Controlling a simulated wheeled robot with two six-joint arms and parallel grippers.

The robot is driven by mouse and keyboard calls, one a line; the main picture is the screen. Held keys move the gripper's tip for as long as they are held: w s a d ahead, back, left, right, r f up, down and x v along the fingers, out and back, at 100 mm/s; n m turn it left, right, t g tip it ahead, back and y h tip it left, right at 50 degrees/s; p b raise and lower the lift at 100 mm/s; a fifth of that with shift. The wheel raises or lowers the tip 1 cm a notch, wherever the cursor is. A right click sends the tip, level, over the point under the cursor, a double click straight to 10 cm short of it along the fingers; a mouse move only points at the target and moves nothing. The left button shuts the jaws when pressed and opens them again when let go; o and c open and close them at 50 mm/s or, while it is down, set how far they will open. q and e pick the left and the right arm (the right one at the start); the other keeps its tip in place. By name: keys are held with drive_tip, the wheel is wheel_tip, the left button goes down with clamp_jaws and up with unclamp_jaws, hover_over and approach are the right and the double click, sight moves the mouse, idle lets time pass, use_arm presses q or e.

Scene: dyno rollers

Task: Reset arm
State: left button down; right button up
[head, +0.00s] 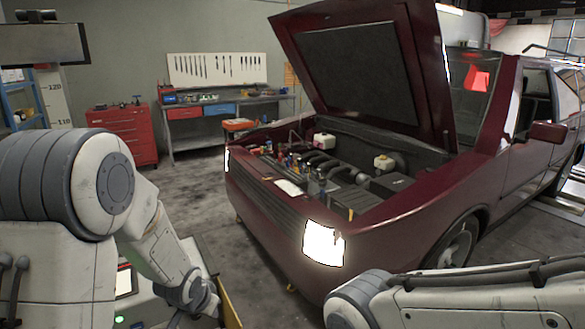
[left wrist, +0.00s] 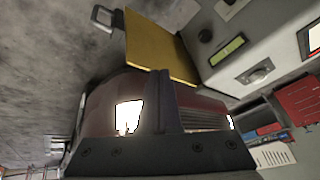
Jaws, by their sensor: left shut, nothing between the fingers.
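My left arm (head: 160,245) comes in from the left in the head view and bends down to its wrist (head: 195,295) near the bottom edge. Its fingers cannot be made out there. In the left wrist view my left gripper (left wrist: 168,100) is shut and empty, with its dark fingers together in front of the car. My right arm (head: 450,300) crosses the bottom right of the head view. My right gripper is outside both views.
A dark red car (head: 270,230) with its hood (head: 355,65) raised stands ahead and right. A grey machine (left wrist: 260,45) with a yellow panel (left wrist: 155,45) is close to my left gripper. A red tool cabinet (head: 125,130) and workbench (head: 210,125) stand behind. Open floor (head: 195,190) lies between.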

use_arm(q)
drive_tip(key=s+d+r+m+g, duration=0.1)
drive_tip(key=s+d+r+g, duration=0.1)
drive_tip(key=s+d+r, duration=0.55)
drive_tip(key=s+d+r+m+g, duration=0.1)
drive_tip(key=s+d+r, duration=0.1)
drive_tip(key=s, duration=0.8)
drive_tip(key=s+d+r+m+g+h, duration=0.1)
drive_tip(key=s+d+r+g, duration=0.1)
drive_tip(key=s+d, duration=0.3)
drive_tip(key=s, duration=0.4)
drive_tip(key=shift+s+d+m, duration=0.25)
drive_tip(key=shift+s+m, duration=0.05)
drive_tip(key=shift+s, duration=0.1)
drive_tip(key=shift+d, duration=0.1)
